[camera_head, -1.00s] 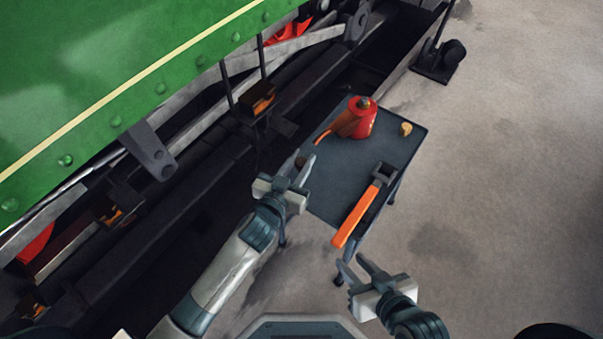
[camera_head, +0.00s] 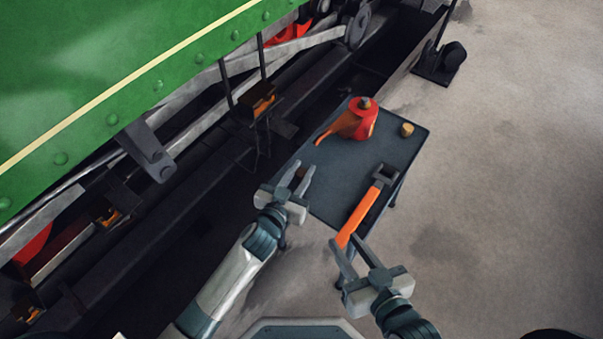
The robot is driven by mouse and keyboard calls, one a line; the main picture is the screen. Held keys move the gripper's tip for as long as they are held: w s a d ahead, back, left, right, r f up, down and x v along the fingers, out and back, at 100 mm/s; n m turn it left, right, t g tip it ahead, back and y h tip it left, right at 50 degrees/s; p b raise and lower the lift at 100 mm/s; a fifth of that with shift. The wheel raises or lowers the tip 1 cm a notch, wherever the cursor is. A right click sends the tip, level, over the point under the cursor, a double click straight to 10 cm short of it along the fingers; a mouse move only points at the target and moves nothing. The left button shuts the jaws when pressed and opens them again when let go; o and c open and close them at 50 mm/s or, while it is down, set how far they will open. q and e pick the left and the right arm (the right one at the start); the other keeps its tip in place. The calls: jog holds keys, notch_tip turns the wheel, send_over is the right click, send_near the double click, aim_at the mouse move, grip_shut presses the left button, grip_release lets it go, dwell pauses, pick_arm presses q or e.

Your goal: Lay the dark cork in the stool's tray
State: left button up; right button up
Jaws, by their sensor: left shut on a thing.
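The stool's dark grey tray (camera_head: 335,172) stands in the middle of the view. My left gripper (camera_head: 301,174) is at the tray's near left edge, shut on a small dark brown piece, the dark cork (camera_head: 301,171), mostly hidden between the fingers. I cannot tell how high it is above the tray. My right gripper (camera_head: 350,247) is open below the tray's near corner, its fingers on either side of the handle end of an orange-handled hammer (camera_head: 360,213). I cannot tell whether it touches the handle.
A red oil can (camera_head: 364,124) with a long spout stands at the tray's far side. A light cork (camera_head: 406,129) sits right of it. The tray's middle is clear. The green steam tram (camera_head: 110,70) and its dark running gear fill the left.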

pick_arm(q)
jog(key=shift+f, duration=0.15)
pick_arm(e)
jog(key=shift+r, duration=0.2)
pick_arm(q)
jog(key=shift+f, duration=0.1)
pick_arm(e)
jog(key=shift+w+a+r, duration=0.1)
pick_arm(q)
jog(key=o, duration=1)
jog(key=p+v, duration=0.1)
jog(key=v, duration=1.1)
jog(key=shift+p, duration=0.3)
pick_arm(e)
jog(key=s+d+f+g+h, duration=0.1)
jog(key=s+d+f+g, duration=0.1)
jog(key=s+f+g, duration=0.1)
jog(key=shift+f, duration=0.85)
pick_arm(q)
jog(key=s+a+n+g+y, duration=0.1)
jog(key=s+a+g, duration=0.1)
jog(key=s, duration=0.5)
jog(key=s+a+n+g+y, duration=0.1)
jog(key=s+a+g, duration=0.2)
jog(key=s+a, duration=0.2)
jog(key=s, duration=0.3)
jog(key=shift+s+a+f+y, duration=0.15)
jog(key=shift+s+f+y, duration=0.1)
jog(key=shift+s+y, duration=0.05)
